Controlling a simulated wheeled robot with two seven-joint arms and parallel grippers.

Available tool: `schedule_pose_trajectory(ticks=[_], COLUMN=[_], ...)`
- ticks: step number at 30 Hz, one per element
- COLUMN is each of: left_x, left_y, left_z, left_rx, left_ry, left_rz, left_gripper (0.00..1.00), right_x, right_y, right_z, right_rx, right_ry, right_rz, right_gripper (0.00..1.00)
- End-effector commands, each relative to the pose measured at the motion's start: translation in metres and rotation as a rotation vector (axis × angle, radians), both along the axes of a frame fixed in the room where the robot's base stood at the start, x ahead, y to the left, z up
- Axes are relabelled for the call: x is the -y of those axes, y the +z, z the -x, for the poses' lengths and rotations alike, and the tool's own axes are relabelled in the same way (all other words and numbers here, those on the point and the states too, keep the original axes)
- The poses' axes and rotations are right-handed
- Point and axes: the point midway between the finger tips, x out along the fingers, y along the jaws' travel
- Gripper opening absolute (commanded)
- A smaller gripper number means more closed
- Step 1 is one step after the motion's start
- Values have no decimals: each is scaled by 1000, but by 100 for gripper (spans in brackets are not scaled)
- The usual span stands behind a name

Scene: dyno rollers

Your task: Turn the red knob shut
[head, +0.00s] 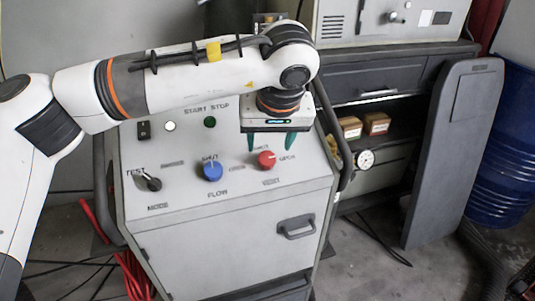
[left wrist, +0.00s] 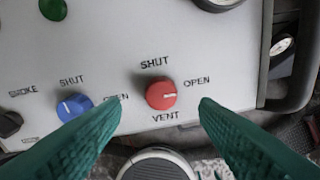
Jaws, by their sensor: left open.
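The red knob (head: 266,160) is on the right of the sloped grey console panel (head: 240,192). In the left wrist view the red knob (left wrist: 160,95) sits between the labels SHUT above, OPEN at right and VENT below. My left gripper (head: 270,145) is open and empty, with green fingers pointing down near the red knob. In the left wrist view its fingertips (left wrist: 160,103) are spread to either side of the knob, apart from it. My right gripper is not in view.
A blue knob (head: 213,171) labelled FLOW is left of the red one, with a black MODE switch (head: 150,183) further left. A green button (head: 210,122) is above. A console side rail (head: 335,150) and an open grey cabinet door (head: 452,150) stand at right.

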Motion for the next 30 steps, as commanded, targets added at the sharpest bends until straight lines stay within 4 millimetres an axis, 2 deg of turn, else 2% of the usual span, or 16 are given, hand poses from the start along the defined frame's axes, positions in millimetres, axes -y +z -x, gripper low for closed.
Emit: schedule_pose_trajectory(ticks=[3, 9, 21, 27, 30], left_x=[-3, -5, -5, -5, -5], left_y=[-23, -44, -51, -50, -50], left_z=[-8, -18, -21, -21, -20], left_rx=[-3, -1, 0, 0, 0], left_ry=[2, 1, 1, 1, 1], left_rz=[0, 1, 1, 1, 1], left_gripper=[55, 55, 55, 23, 11], right_x=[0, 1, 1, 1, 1], right_y=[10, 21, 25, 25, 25], right_z=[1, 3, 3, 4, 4], right_rx=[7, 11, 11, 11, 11], right_ry=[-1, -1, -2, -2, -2], right_rz=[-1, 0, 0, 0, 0], right_gripper=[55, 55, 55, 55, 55])
